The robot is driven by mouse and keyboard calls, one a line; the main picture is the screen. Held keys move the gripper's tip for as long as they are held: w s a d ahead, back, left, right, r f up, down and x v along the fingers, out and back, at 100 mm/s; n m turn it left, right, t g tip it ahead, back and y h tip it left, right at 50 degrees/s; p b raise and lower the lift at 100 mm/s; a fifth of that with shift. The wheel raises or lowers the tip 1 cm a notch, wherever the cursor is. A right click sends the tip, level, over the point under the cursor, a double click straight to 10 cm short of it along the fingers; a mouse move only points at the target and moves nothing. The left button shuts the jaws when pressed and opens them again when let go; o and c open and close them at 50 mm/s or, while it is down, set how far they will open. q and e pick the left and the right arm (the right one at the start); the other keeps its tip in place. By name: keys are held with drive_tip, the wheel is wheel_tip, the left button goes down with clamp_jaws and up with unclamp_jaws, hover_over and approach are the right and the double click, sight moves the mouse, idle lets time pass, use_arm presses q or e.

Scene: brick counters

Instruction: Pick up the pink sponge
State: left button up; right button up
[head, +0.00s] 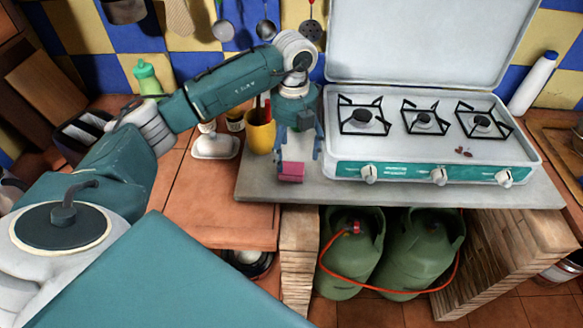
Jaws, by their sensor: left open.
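The pink sponge (291,172) lies on the grey slab near its front edge, left of the stove. My left gripper (298,158) points down at it from above, with its blue fingers apart. One finger is at the left of the sponge and the other is at its right, close to it. I cannot tell whether the fingers touch the sponge. My left arm crosses the view from the lower left. My right gripper is not in view.
A white gas stove (435,130) with its lid up stands right of the sponge. A yellow cup (261,137) with utensils and a white butter dish (215,146) stand left of the gripper. Green gas cylinders (345,262) are below the slab. A white bottle (533,84) is at right.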

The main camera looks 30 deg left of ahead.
sight(291, 168)
use_arm(q)
drive_tip(key=shift+f, duration=0.4)
drive_tip(key=shift+a+f, duration=0.1)
drive_tip(key=shift+f, duration=0.25)
drive_tip(key=f, duration=0.1)
drive_tip(key=f+p, duration=0.1)
drive_tip(key=f, duration=0.1)
drive_tip(key=f+p, duration=0.1)
drive_tip(key=shift+s+f, duration=0.15)
drive_tip(key=shift+s, duration=0.1)
drive_tip(key=shift+a+f, duration=0.1)
drive_tip(key=shift+f, duration=0.1)
drive_tip(key=shift+w, duration=0.1)
drive_tip(key=c, duration=1.3)
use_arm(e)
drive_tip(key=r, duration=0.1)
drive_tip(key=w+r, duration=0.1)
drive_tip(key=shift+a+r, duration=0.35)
